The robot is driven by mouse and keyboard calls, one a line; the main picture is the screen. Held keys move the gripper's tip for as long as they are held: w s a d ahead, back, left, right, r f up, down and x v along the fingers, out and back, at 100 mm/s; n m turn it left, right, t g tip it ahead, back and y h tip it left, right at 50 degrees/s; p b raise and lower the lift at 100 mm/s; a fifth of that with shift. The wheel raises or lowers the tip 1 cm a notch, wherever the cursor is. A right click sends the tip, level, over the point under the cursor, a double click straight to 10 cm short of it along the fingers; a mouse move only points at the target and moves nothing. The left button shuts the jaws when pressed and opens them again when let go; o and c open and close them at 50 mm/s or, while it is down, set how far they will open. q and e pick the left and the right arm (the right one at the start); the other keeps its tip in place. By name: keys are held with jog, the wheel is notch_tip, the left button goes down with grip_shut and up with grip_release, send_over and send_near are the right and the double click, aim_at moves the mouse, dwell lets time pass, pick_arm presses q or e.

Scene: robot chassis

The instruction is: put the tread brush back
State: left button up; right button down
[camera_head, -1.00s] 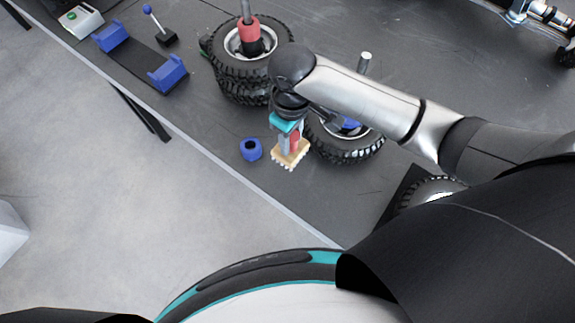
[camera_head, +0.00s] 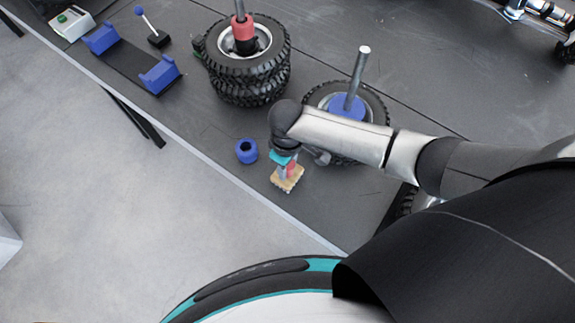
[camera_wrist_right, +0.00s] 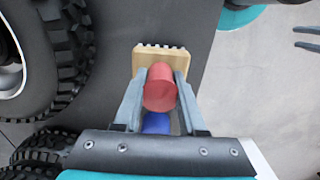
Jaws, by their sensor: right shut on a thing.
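The tread brush has a pale wooden, toothed block and a red handle. It shows in the head view (camera_head: 287,178) and the right wrist view (camera_wrist_right: 160,88). My right gripper (camera_head: 285,168) is shut on its handle, fingers on both sides in the wrist view (camera_wrist_right: 158,100). The brush is over the table near its front edge; its height is unclear. A blue ring-shaped holder (camera_head: 246,151) stands empty to the left of the gripper. Two grey prongs, apparently my left gripper (camera_wrist_right: 306,38), stand apart at the wrist view's right edge, empty.
A tyre with a blue hub and metal post (camera_head: 375,98) is just behind the right arm. A stack of tyres with a red hub (camera_head: 247,75) stands further back. A blue-ended cradle (camera_head: 130,62), a lever (camera_head: 150,28) and a green-button box (camera_head: 71,22) are at upper left.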

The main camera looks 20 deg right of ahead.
jog(key=shift+c, duration=2.4)
grip_release()
jog(key=shift+f, duration=0.15)
notch_tip(320, 180, up, 12)
jog(key=p, duration=0.2)
jog(key=shift+r+p, duration=0.2)
jog(key=shift+p, duration=0.2)
